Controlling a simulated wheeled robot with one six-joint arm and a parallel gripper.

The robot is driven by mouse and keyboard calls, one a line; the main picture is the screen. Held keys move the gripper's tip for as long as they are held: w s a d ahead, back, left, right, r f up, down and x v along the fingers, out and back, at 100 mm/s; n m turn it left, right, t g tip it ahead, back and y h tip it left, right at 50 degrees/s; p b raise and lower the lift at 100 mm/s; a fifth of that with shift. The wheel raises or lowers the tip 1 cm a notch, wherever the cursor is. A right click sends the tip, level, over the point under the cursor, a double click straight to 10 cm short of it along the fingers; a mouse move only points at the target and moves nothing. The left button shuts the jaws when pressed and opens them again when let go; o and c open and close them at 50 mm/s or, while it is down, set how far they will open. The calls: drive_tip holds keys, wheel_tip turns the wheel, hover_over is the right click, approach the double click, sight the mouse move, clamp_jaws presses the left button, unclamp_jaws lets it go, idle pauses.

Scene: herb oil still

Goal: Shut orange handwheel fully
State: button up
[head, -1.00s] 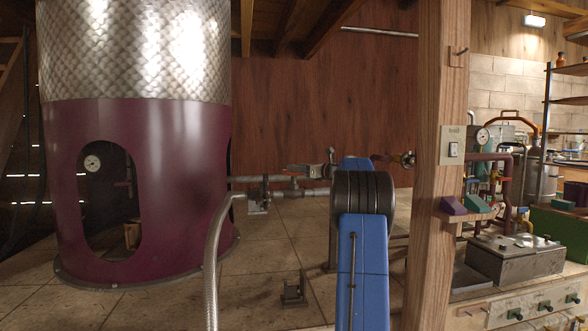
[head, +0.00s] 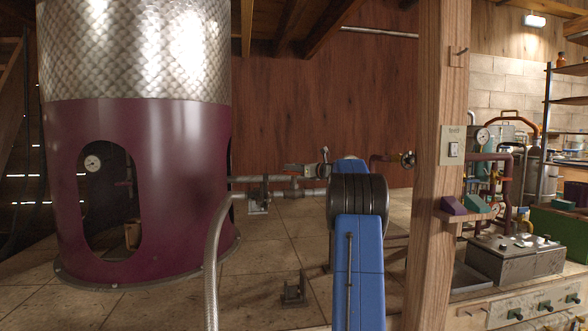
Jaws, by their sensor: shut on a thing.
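My gripper (head: 293,168) is small in the head view, left of my blue arm, reaching left over a grey pipe. It appears shut on the orange handwheel (head: 287,167), of which only a small orange patch shows. The handwheel sits just above a pipe fitting (head: 293,183) on the line from the big still. The fingers cover most of the wheel, so its turn angle cannot be read.
The tall still (head: 180,160), with a maroon base, fills the left. A braided hose (head: 212,265) rises in front of the pipe. A wooden post (head: 436,170) stands close on the right. A small metal bracket (head: 293,290) is on the tiled floor.

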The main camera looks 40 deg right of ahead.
drive_tip(key=shift+a+m+h, duration=0.1)
drive_tip(key=shift+m+h, duration=0.2)
drive_tip(key=shift+h, duration=0.2)
drive_tip(key=m+h, duration=0.1)
drive_tip(key=h, duration=0.1)
drive_tip(key=shift+m+h, duration=0.4)
drive_tip(key=shift+m+g+h, duration=0.6)
drive_tip(key=shift+m+h, duration=0.8)
drive_tip(key=shift+h, duration=0.7)
drive_tip(key=shift+m+g+h, duration=0.3)
drive_tip(key=shift+m+h, duration=0.2)
drive_tip(key=shift+h, duration=0.2)
drive_tip(key=o, duration=1.1)
drive_tip(key=shift+c, duration=0.2)
drive_tip(key=shift+s, duration=0.1)
drive_tip(key=v, duration=1.7)
